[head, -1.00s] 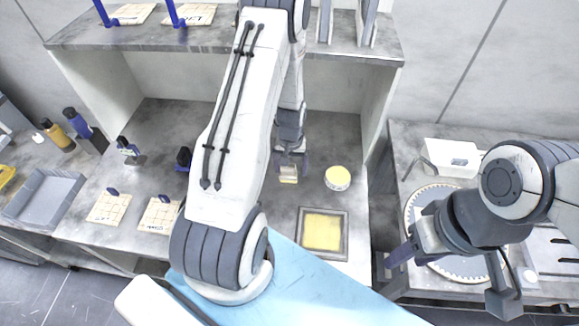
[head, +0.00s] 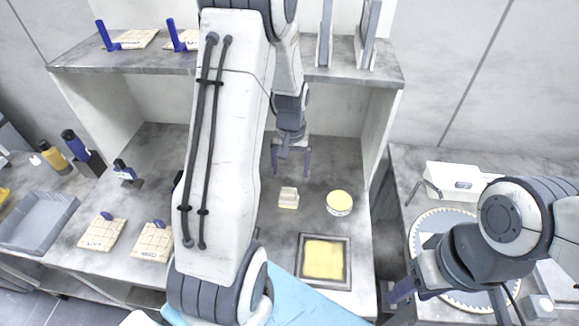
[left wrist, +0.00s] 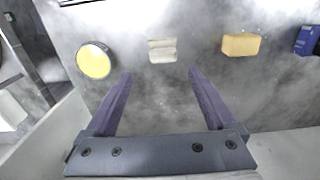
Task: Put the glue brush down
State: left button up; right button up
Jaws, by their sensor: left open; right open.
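The glue brush (head: 289,197), a small block with a pale top and a yellowish lower edge, rests on the grey bench left of a round yellow-topped tin (head: 339,203). My left gripper (head: 291,165) is open and empty, behind the brush and apart from it. In the left wrist view the brush (left wrist: 162,50) lies beyond and between my open fingers (left wrist: 160,75), with the tin (left wrist: 94,61) to its left. My right gripper (head: 450,302) is open and empty at the lower right, in front of a round toothed plate.
A framed yellow pad (head: 325,260) lies in front of the brush. A yellow block (left wrist: 241,44) and a blue item (left wrist: 307,40) lie right of the brush in the wrist view. A shelf (head: 230,62) spans above. A white box (head: 462,180) stands right.

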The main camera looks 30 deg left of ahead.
pick_arm(q)
jog(key=s+d+r+m, duration=0.3)
jog(key=d+r, duration=0.2)
jog(key=d, duration=0.4)
jog(key=s+d+r+m, duration=0.3)
jog(key=s+d+r, duration=0.15)
jog(key=d, duration=0.45)
jog(key=s+d+r+m, duration=0.1)
jog(key=s+d+m, duration=0.2)
jog(key=s, duration=0.3)
jog(key=s+d+r+m+h, duration=0.1)
jog(key=s+d+r+m, duration=0.1)
jog(key=s, duration=0.5)
jog(key=shift+s+d+r+m, duration=0.3)
jog(key=shift+d+m, duration=0.4)
jog(key=shift+d, duration=0.4)
